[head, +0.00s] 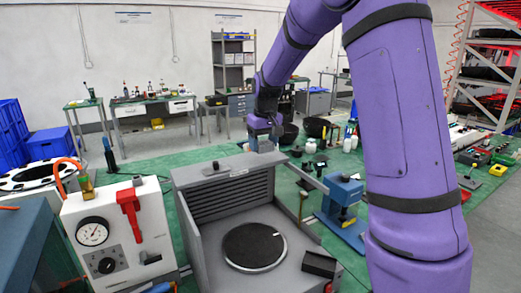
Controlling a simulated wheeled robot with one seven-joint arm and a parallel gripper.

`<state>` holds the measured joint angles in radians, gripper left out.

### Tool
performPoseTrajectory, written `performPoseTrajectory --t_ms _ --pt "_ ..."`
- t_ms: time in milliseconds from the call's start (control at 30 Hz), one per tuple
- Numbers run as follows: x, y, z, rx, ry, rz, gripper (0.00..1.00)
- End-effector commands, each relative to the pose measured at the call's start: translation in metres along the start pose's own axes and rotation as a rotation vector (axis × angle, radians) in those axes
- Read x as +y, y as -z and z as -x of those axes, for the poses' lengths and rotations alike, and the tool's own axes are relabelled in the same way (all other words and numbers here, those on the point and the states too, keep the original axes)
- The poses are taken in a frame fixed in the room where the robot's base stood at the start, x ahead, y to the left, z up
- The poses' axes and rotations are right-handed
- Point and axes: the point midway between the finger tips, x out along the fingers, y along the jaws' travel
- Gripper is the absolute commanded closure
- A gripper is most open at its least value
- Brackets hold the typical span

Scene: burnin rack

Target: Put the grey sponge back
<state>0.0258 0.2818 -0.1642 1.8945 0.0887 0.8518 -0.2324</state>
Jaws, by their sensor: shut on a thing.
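My gripper (264,137) is small in the head view, above the back right corner of a grey open-fronted machine. It is shut on a small grey piece (264,146) that looks like the grey sponge. The piece is tiny and partly covered by the fingers, so its outline is unclear. I cannot tell whether it touches the machine's back edge or hangs beyond it.
The grey machine (187,213) has a dark round plate (254,247) inside. A white gauge box (118,238) stands at its left and a blue tool (343,199) at its right. Bottles (311,146) and black bowls (317,126) are behind.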

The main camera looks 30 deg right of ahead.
Motion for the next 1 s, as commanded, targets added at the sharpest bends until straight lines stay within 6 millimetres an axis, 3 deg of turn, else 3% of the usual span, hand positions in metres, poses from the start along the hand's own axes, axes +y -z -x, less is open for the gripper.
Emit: performPoseTrajectory --t_ms 367,567,933,967,1000 --pt "0.006 0.03 -0.007 0.0 -0.001 -0.002 0.56" --pt "0.006 0.024 -0.035 -0.001 0.0 -0.001 0.56" --pt "0.006 0.023 -0.039 0.0 0.0 -0.001 0.56" --pt "0.006 0.023 -0.04 0.0 0.0 -0.001 0.35" --pt "0.006 0.024 -0.039 0.0 0.0 -0.001 0.26"
